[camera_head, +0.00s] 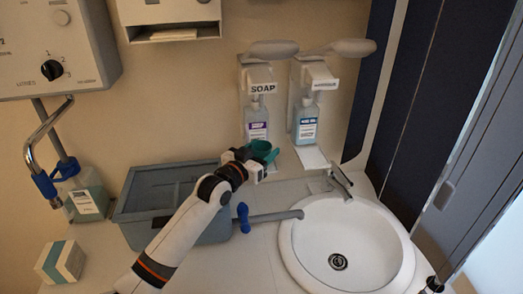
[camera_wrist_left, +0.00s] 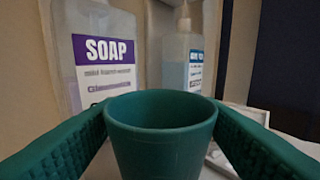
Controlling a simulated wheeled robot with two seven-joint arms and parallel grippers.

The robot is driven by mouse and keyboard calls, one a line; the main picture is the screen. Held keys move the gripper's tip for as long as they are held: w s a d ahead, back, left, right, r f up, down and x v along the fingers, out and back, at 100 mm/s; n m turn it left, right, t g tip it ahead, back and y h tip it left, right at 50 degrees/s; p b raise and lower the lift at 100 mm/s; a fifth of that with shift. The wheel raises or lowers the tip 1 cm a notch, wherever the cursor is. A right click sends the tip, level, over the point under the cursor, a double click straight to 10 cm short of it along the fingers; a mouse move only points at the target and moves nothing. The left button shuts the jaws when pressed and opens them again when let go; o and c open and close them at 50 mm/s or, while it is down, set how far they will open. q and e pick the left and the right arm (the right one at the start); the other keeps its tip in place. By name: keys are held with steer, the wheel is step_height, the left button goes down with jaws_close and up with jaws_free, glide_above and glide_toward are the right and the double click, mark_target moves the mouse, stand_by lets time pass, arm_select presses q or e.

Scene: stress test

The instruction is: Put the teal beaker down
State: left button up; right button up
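The teal beaker (camera_wrist_left: 160,135) stands upright between the two teal, ridged fingers of my left gripper (camera_wrist_left: 160,120) in the left wrist view. The fingers touch it on both sides, so the gripper is shut on it. In the head view the beaker (camera_head: 265,151) shows at the tip of my left gripper (camera_head: 258,160), in front of the soap dispenser and left of the sink. I cannot tell whether its base touches the counter. A small dark and white part at the bottom right edge of the head view may be my right gripper; its fingers are not clear.
A white round sink (camera_head: 310,262) with a tap (camera_head: 340,182) lies right of my arm. A grey-blue tub (camera_head: 140,188) sits behind the arm. Soap (camera_head: 257,122) and blue-labelled (camera_head: 306,122) bottles hang behind the beaker. A small box (camera_head: 60,262) stands front left.

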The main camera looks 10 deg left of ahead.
arm_select(q)
steer(key=shift+o, duration=0.8)
steer(key=shift+s+r, duration=0.1)
steer(key=shift+r, duration=0.05)
steer(key=b+v, duration=0.2)
steer(key=v, duration=1)
